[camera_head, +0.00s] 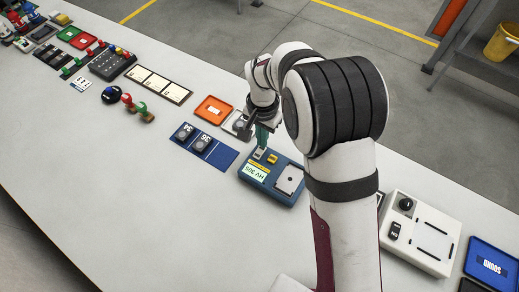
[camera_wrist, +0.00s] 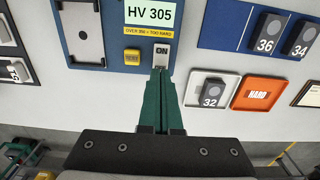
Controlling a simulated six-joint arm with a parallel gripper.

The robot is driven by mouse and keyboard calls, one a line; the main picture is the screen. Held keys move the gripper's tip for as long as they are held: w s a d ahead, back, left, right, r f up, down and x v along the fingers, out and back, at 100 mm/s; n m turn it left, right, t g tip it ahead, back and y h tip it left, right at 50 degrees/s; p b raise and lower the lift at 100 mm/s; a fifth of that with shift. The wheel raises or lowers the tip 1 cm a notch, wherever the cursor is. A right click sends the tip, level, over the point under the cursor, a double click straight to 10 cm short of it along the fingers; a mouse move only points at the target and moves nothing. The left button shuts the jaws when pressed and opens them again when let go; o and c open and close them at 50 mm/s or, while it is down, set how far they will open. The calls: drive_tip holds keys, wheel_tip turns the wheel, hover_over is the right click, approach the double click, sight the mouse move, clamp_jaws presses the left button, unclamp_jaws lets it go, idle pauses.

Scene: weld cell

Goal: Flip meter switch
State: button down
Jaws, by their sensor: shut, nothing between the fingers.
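My gripper (camera_wrist: 160,72) has green fingers, closed together and empty. The fingertips are at the switch's near edge in the wrist view; I cannot tell whether they touch it. In the head view my gripper (camera_head: 261,146) points down at the switch end of the meter, and the fingers partly cover that spot.
A blue mat (camera_wrist: 228,38) with blocks 36 and 34 lies beside the meter. An orange HARD tray (camera_wrist: 258,79) and a white tray (camera_wrist: 190,91) with block 32 are close by. A white box with a dial (camera_head: 420,232) stands right of my arm. Clear table lies at front left.

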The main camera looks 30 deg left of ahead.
drive_tip(key=shift+f, duration=0.95)
idle(0.6)
drive_tip(key=shift+r, duration=3.55)
drive_tip(key=d+r+m, duration=0.2)
drive_tip(key=d+r, duration=0.5)
drive_tip(key=d, duration=0.5)
drive_tip(key=s+d+r+m+y, duration=0.1)
drive_tip(key=s+d, duration=0.7)
drive_tip(key=s, duration=0.1)
drive_tip(key=s+d+r+m, duration=0.1)
drive_tip(key=s+d+m, duration=0.1)
drive_tip(key=s+d, duration=0.5)
drive_tip(key=shift+s+d+r+m+y, duration=0.3)
drive_tip(key=shift+s+d+r+y, duration=0.1)
drive_tip(key=shift+s, duration=0.75)
